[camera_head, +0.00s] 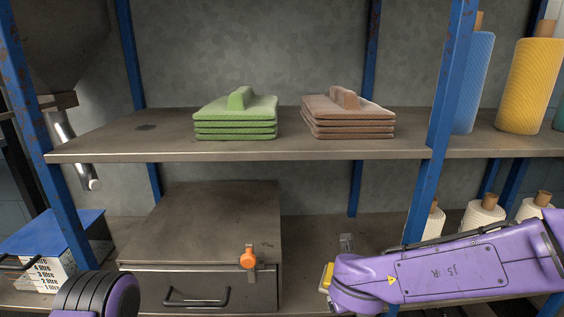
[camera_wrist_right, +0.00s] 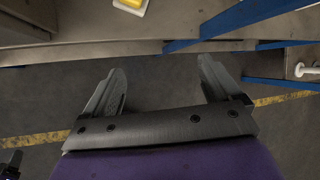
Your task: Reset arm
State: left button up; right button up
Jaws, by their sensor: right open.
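My right arm (camera_head: 450,270) is purple and comes in from the right in the head view, in front of the lower shelf and a blue post. Its gripper is not visible in the head view. In the right wrist view my right gripper (camera_wrist_right: 162,66) is open, its two grey fingers wide apart. Nothing is between the fingers; the dark floor shows behind them. A rounded purple and black part of my left arm (camera_head: 95,295) shows at the bottom left of the head view.
The upper shelf (camera_head: 245,151) holds green stacked pads (camera_head: 235,117) and brown stacked pads (camera_head: 348,117). Below are a metal drawer box (camera_head: 215,225) with an orange knob (camera_head: 249,258), a blue-lidded box (camera_head: 55,235) and white rolls (camera_head: 482,217). Blue posts (camera_head: 440,110) frame the rack.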

jog(key=s+d+f+n+t+h, duration=0.15)
jog(key=d+f+n, duration=0.25)
jog(key=f+n, duration=0.45)
jog(key=s+d+f+n, duration=0.3)
jog(key=d+f+n, duration=0.2)
jog(key=f+n, duration=0.35)
jog(key=s+d+f+n+g, duration=0.25)
jog(key=s+f+n, duration=0.35)
jog(key=s, duration=0.6)
jog(key=s+d+f+n+g, duration=0.2)
jog(key=s+d+f+n, duration=0.15)
jog(key=s+f, duration=0.65)
notch_tip(320, 180, up, 20)
jog(key=p, duration=1.7)
jog(key=shift+s+y, duration=0.3)
jog(key=shift+y, duration=0.05)
